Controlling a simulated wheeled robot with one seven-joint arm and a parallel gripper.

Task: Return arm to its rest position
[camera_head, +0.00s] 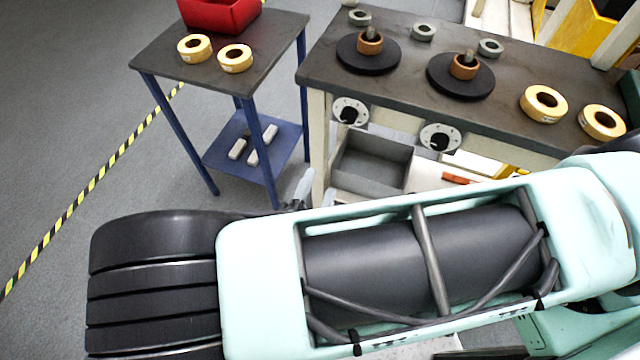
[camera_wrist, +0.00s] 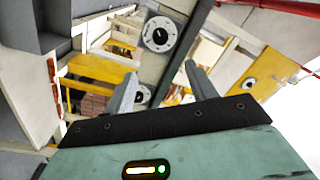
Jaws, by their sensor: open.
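My arm lies across the lower part of the head view, with its pale green link and black ribbed end in front of the workbench (camera_head: 440,75). My gripper (camera_wrist: 162,82) shows in the wrist view with its two grey fingers apart and nothing between them. Beyond the fingers are a dial (camera_wrist: 161,34) and yellow frame parts. Two copper-coloured rings, the left ring (camera_head: 369,45) and the right ring (camera_head: 464,71), sit around pegs on black discs on the bench. The left black disc (camera_head: 345,58) and right black disc (camera_head: 440,85) lie flat.
Yellow rolls, including one (camera_head: 527,101), lie at the bench's right. A small side table (camera_head: 165,68) holds two yellow rolls and a red bin (camera_head: 222,22). A grey drawer (camera_head: 350,178) is under the bench. Open floor (camera_head: 60,110) lies at left, with a striped line.

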